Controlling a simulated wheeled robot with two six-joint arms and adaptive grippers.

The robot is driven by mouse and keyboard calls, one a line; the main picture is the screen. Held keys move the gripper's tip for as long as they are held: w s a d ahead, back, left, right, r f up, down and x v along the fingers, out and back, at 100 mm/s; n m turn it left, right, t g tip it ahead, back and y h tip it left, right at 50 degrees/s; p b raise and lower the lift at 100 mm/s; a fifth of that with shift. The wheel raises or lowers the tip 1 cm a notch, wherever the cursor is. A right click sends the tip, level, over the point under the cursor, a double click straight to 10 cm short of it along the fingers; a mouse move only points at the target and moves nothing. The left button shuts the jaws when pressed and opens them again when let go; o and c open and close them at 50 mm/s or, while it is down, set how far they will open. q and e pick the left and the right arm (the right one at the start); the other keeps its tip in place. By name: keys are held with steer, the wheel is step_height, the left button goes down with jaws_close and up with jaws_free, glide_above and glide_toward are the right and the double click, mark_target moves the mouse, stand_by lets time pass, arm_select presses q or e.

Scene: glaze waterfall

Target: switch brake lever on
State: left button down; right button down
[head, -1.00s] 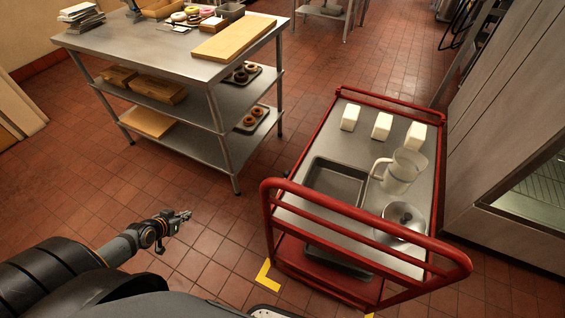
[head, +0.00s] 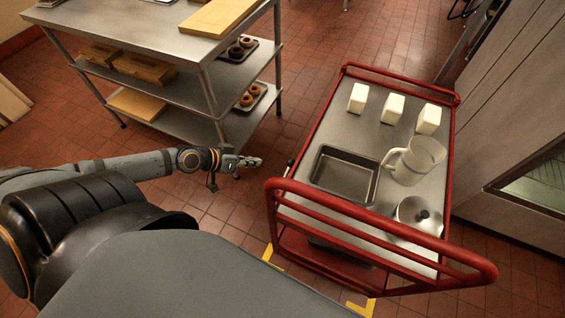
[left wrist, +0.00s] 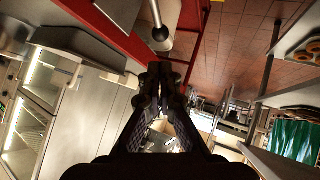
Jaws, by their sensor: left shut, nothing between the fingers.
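The brake lever (head: 290,163) shows as a short rod with a dark tip at the left side of the red cart (head: 376,226). In the left wrist view the lever (left wrist: 158,14) is a pale metal rod ending in a dark round knob, just beyond my fingertips. My left gripper (head: 258,162) is shut and empty, a little left of the lever in the head view. Its closed fingers (left wrist: 160,72) point toward the knob in the left wrist view; a small gap seems to remain between them. My right gripper is not in view.
A steel shelf table (head: 160,48) stands at the upper left. Yellow floor marks (head: 360,309) lie by the cart. Open tiled floor separates table and cart.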

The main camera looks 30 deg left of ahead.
arm_select(q)
steer(key=b, duration=0.4)
glide_toward(287, 163)
steer(key=b+x, duration=0.1)
steer(key=x, duration=0.6)
steer(key=shift+d+r, duration=0.1)
steer(key=shift+d, duration=0.05)
steer(key=shift+w+g, duration=0.2)
steer(key=shift+g, duration=0.1)
steer(key=shift+f, duration=0.25)
step_height(287, 163, down, 8)
steer(key=w+n+g, duration=0.2)
steer(key=g, duration=0.4)
steer(key=shift+w+g, duration=0.25)
steer(key=shift+g, duration=0.05)
steer(key=shift+s+f, duration=0.1)
steer(key=shift+f, duration=0.1)
